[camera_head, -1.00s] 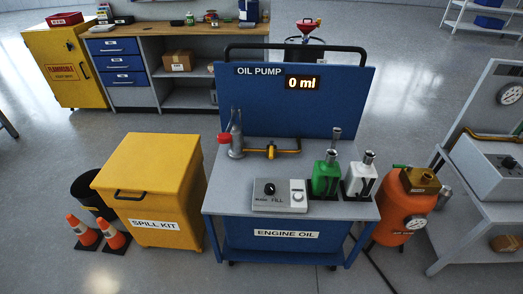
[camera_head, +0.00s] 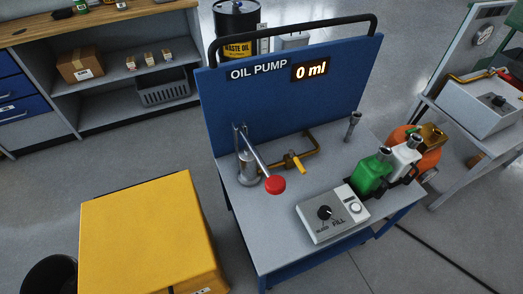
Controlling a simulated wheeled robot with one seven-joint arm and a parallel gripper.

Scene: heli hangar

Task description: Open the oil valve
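The oil pump cart (camera_head: 235,215) stands in the middle of the head view, with a blue back panel (camera_head: 345,108) whose display reads 0 ml. On its grey top, a brass-coloured pipe (camera_head: 314,140) runs near the panel and carries a valve with a yellow handle (camera_head: 294,163). To its left is a metal hand pump (camera_head: 246,165) with a lever ending in a red knob (camera_head: 275,185). My gripper does not show in the head view.
A control box (camera_head: 333,214) with a knob, a green can (camera_head: 370,173) and a white can (camera_head: 403,157) stand right on the cart. A yellow bin (camera_head: 145,230) is at left front. Grey floor lies between bin and shelves (camera_head: 125,85).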

